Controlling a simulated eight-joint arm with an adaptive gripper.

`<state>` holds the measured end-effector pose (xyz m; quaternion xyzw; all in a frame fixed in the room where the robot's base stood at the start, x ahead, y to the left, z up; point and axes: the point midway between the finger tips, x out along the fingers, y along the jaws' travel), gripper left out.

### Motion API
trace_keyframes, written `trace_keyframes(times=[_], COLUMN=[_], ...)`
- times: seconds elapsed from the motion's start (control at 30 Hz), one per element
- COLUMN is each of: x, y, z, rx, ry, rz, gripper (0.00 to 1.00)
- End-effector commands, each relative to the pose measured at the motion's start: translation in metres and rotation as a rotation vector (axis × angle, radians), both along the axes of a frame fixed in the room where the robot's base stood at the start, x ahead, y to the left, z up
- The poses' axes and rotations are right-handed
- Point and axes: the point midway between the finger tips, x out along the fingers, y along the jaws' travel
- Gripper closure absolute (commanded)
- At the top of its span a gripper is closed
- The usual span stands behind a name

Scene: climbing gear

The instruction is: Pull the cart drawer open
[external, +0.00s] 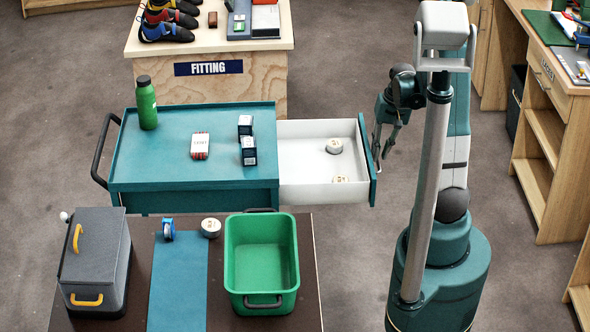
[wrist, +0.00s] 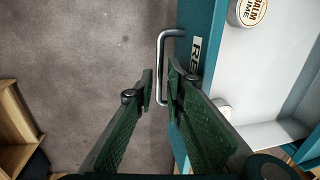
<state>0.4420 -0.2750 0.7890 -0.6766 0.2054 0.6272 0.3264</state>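The teal cart (external: 130,165) has its white drawer (external: 300,180) pulled out to the right, with much of its inside showing. The drawer's teal front (external: 367,160) carries a grey bar handle, which shows clearly in the wrist view (wrist: 161,55). My gripper (external: 382,155) is at the outer side of the drawer front. In the wrist view, the fingertips (wrist: 160,88) are on either side of the handle bar. Narrow gaps show between the bar and the fingers, so the gripper looks slightly open around it. Contact is hard to judge in the external view.
Two round tins lie in the drawer, one (external: 334,146) near its middle. A green bottle (external: 147,103) and small boxes (external: 248,150) stand on the cart top. A front table holds a green bin (external: 232,255) and grey box (external: 95,250). A wooden bench (external: 545,160) is at right.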

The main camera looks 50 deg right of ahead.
Motion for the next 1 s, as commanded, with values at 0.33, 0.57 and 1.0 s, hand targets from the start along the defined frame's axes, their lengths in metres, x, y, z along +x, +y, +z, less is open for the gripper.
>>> trace_keyframes(times=[0.33,0.57,1.0], x=[-0.004,-0.007,-0.012], y=[-0.004,-0.006,-0.012], z=[0.029,0.049,0.089], rx=[0.0,0.0,0.0], ry=[0.0,0.0,0.0], rz=[0.0,0.0,0.0], gripper=[0.87,0.87,0.87])
